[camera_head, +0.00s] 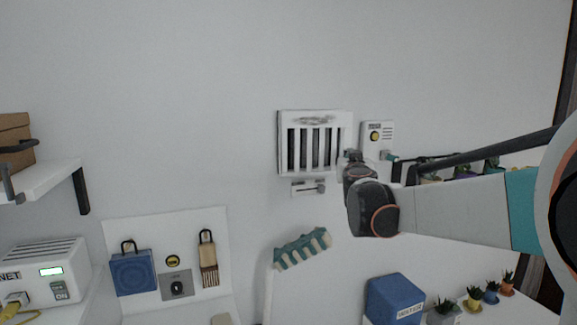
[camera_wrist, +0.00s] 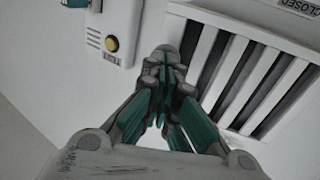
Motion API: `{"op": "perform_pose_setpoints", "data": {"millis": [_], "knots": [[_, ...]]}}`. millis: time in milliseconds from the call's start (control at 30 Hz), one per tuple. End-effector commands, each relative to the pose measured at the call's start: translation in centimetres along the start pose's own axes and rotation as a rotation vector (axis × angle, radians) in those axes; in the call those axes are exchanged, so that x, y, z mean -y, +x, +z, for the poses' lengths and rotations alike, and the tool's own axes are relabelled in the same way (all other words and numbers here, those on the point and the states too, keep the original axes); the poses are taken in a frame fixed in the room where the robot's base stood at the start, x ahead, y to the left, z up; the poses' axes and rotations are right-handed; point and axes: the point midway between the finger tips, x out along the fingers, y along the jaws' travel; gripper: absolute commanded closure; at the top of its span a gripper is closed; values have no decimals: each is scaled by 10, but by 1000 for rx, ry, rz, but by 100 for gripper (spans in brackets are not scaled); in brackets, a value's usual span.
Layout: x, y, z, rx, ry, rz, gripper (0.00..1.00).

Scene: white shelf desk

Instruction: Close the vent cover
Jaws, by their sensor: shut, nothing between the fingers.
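The white vent cover (camera_head: 309,148) is on the wall in the middle of the head view, with dark gaps between its upright slats. A small slider plate (camera_head: 303,189) sits just below it. In the wrist view the vent (camera_wrist: 243,83) fills the right side, tilted, and a label reading "CLOSED" (camera_wrist: 298,7) shows at the top right corner. My gripper (camera_wrist: 167,58) is shut and empty, its tips by the vent frame's edge. In the head view my gripper (camera_head: 352,158) is at the vent's lower right edge; I cannot tell whether it touches.
A white wall box with a yellow button (camera_head: 375,136) is close to the right of the vent. A striped teal object (camera_head: 302,248) is below. A blue box (camera_head: 395,298) and small potted plants (camera_head: 474,297) stand lower right. The wall above and left of the vent is clear.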

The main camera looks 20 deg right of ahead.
Motion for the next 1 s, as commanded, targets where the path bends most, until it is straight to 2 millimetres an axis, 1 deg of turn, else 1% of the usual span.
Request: {"op": "perform_pose_setpoints", "data": {"millis": [33,200,400,600,1000], "knots": [[0,8,2,0,0,1,100],[0,28,2,0,0,0,100],[2,43,2,0,0,1,100],[3,49,1,0,0,1,100],[3,50,1,0,0,1,100]]}}
